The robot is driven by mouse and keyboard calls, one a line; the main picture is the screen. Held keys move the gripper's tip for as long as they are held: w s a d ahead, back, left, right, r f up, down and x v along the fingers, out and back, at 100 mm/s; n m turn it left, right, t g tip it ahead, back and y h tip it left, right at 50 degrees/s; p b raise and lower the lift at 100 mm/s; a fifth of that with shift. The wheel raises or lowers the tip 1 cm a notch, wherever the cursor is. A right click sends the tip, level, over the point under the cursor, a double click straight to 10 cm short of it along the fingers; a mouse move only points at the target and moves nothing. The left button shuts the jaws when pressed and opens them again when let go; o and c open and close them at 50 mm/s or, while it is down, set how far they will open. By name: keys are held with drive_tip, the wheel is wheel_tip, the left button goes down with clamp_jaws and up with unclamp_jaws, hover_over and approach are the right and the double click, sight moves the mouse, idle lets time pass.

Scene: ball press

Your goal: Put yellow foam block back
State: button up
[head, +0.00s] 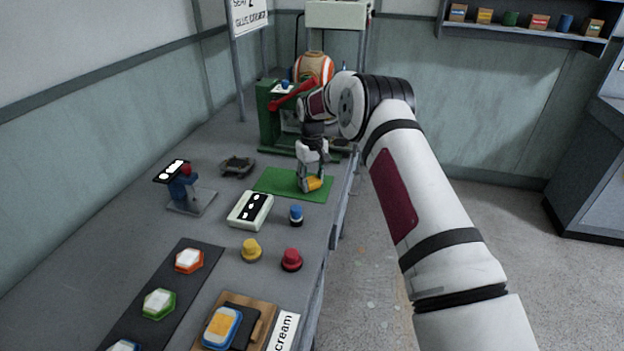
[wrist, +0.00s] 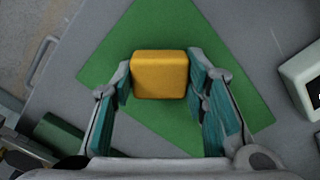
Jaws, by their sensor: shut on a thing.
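The yellow foam block (wrist: 159,75) is between the two fingers of my gripper (wrist: 160,85) in the wrist view, over a green mat (wrist: 150,25). My gripper is shut on it, with a finger at each side. In the head view the block (head: 313,184) shows at the fingertips of my gripper (head: 311,180), low over the green mat (head: 270,181). I cannot tell whether the block touches the mat.
A green press with a red lever (head: 292,96) stands behind the mat. In front of it are a white box with dark displays (head: 250,210), a blue-topped knob (head: 296,213), a yellow knob (head: 251,249) and a red knob (head: 291,259). A blue stand (head: 183,188) is at left.

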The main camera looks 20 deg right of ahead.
drive_tip(key=shift+f, duration=0.15)
drive_tip(key=o, duration=1)
